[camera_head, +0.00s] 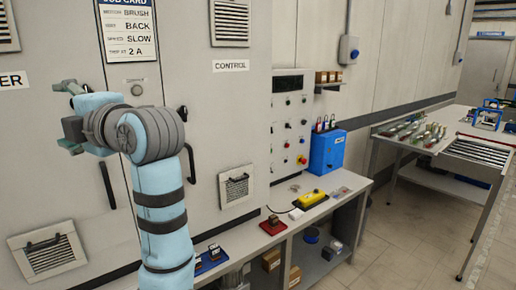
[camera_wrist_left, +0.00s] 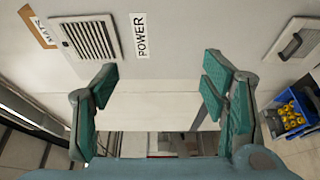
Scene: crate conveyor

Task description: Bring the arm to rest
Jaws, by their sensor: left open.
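My left arm (camera_head: 160,200), light blue with grey bands, rises in front of the grey cabinet in the head view. My left gripper (camera_head: 64,116) is at its upper end, pointing left. It is open and empty. In the wrist view the two green-padded fingers of the left gripper (camera_wrist_left: 160,82) stand wide apart with nothing between them. The cabinet front (camera_wrist_left: 160,112) shows behind them, with a POWER label (camera_wrist_left: 141,36). My right gripper is in neither view.
The cabinet (camera_head: 190,60) carries vents and a CONTROL label (camera_head: 231,66). A bench (camera_head: 340,205) below holds a yellow box (camera_head: 310,199) and a blue case (camera_head: 326,152). A table (camera_head: 465,145) stands at right. A blue crate (camera_wrist_left: 295,115) shows in the wrist view.

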